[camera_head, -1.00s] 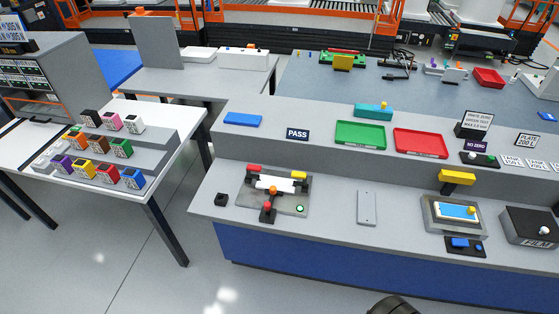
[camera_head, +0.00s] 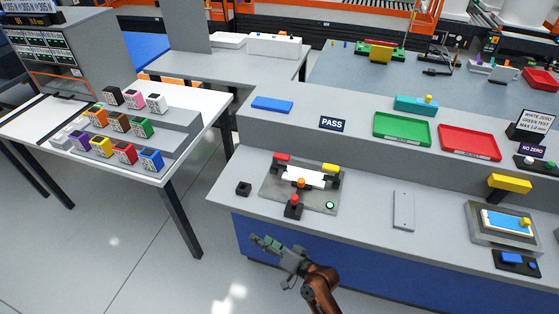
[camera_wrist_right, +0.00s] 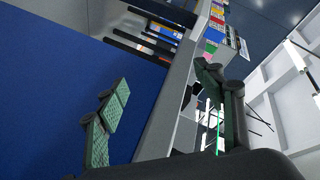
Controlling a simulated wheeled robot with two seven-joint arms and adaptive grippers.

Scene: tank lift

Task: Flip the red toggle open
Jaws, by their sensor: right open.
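A grey fixture plate (camera_head: 313,204) lies on the near ledge of the bench, with a white part (camera_head: 305,178) across it. A red toggle handle (camera_head: 282,157) is at the plate's back left and a yellow handle (camera_head: 330,168) at its back right. A red-topped knob (camera_head: 294,199) stands at the front. My right gripper (camera_head: 266,243) is open and empty, in front of the bench's blue face and apart from the fixture. Its spread fingers also show in the right wrist view (camera_wrist_right: 163,78); the fixture is not clear there. My left gripper is not in view.
A small black block (camera_head: 243,189) sits left of the fixture and a grey plate (camera_head: 403,211) right of it. Green (camera_head: 402,130) and red (camera_head: 468,143) trays stand on the raised shelf behind. A side table with coloured blocks (camera_head: 124,153) is at left. The floor between is clear.

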